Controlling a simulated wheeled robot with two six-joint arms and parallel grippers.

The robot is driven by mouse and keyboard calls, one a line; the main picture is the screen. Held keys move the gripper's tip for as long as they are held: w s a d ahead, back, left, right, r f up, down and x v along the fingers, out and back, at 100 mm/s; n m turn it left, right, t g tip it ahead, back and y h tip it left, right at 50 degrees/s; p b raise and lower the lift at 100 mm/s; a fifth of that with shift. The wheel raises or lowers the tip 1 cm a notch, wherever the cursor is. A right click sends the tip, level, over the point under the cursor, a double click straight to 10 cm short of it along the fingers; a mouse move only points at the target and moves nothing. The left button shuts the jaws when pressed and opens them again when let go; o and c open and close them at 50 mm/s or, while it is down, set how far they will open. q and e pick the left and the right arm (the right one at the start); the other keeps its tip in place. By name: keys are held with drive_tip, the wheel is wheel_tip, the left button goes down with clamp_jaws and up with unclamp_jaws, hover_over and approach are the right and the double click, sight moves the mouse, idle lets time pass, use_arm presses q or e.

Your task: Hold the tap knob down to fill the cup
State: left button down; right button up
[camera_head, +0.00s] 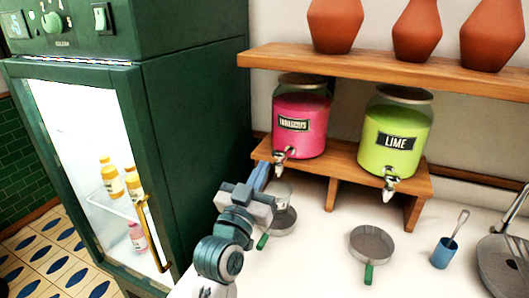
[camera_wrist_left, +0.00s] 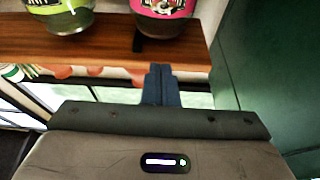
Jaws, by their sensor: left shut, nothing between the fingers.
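The pink drink dispenser (camera_head: 302,138) and the lime dispenser (camera_head: 394,145) stand on a low wooden stand, each with a metal tap at its front. The pink dispenser's tap (camera_head: 280,160) is just above and right of my left gripper (camera_head: 262,174). This gripper's blue-grey fingers are shut and empty, and also show in the left wrist view (camera_wrist_left: 160,84). I cannot tell whether they touch the tap knob. A clear cup (camera_head: 283,193) appears below the pink tap, partly hidden by my gripper; its contents cannot be made out. My right gripper is out of view.
A round strainer (camera_head: 371,242) lies on the white counter; another, with a green handle (camera_head: 262,242), is under the pink tap. A blue cup (camera_head: 443,253) holding a utensil stands to the right. A green fridge (camera_head: 195,150) stands left. Terracotta vases (camera_head: 335,25) line the shelf above.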

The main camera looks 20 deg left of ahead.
sight(276, 154)
use_arm(q)
drive_tip(key=shift+s+r, duration=0.1)
drive_tip(key=shift+s, duration=0.1)
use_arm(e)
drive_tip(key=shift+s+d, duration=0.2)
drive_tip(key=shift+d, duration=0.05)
